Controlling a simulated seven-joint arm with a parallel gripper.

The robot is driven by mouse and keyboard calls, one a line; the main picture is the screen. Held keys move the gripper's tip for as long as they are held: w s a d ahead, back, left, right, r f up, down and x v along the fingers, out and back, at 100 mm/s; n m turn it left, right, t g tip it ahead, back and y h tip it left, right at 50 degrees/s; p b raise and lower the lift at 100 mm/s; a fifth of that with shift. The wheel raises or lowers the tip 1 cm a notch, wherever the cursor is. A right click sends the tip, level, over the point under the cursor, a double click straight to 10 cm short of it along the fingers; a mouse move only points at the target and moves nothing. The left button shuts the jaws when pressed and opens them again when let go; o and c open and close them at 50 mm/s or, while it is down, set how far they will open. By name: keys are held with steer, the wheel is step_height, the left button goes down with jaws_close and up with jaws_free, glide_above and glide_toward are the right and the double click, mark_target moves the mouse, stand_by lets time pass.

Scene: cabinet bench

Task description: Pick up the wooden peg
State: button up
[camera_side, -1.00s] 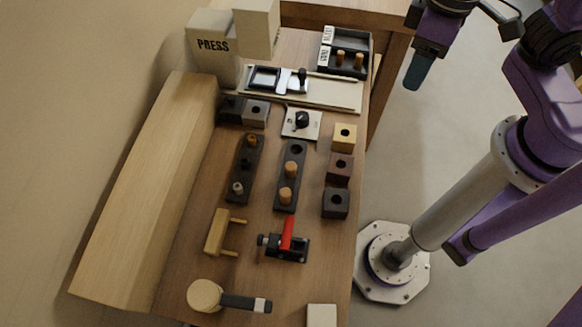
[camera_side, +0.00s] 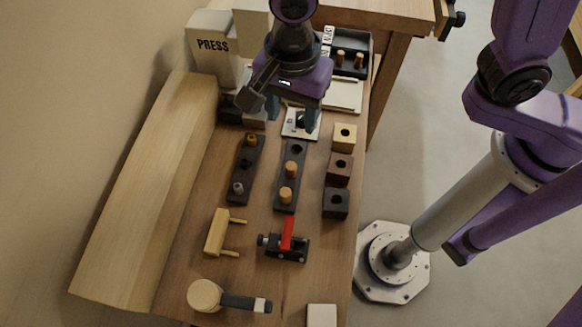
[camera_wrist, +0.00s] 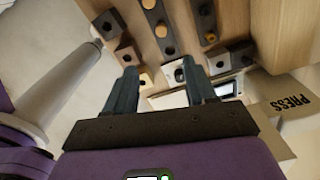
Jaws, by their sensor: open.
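Several wooden pegs are in view, and I cannot tell which one the task means. Two light wooden pegs, a rear one (camera_side: 291,169) and a front one (camera_side: 286,195), stand in the middle dark rack (camera_side: 282,207), whose far hole is empty. In the wrist view these are a near peg (camera_wrist: 161,31) and a far peg (camera_wrist: 148,4). An orange-brown peg (camera_side: 252,140) is in the left rack (camera_side: 242,170). Two more pegs (camera_side: 341,57) stand in the black tray at the back. My gripper (camera_side: 293,114) is open and empty above the knob plate, behind the middle rack; its fingers (camera_wrist: 161,70) point toward the bench.
The knob plate (camera_side: 288,131) lies below my gripper. Three holed blocks (camera_side: 339,168) line the right edge. The press (camera_side: 212,45) stands back left. A red-handled clamp (camera_side: 287,243), wooden piece (camera_side: 216,232) and round-headed tool (camera_side: 205,295) lie in front.

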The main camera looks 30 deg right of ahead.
mark_target(291, 166)
step_height(291, 166, down, 17)
steer(key=shift+w+f, duration=0.1)
steer(key=shift+f, duration=0.1)
stand_by(0.7)
jaws_close()
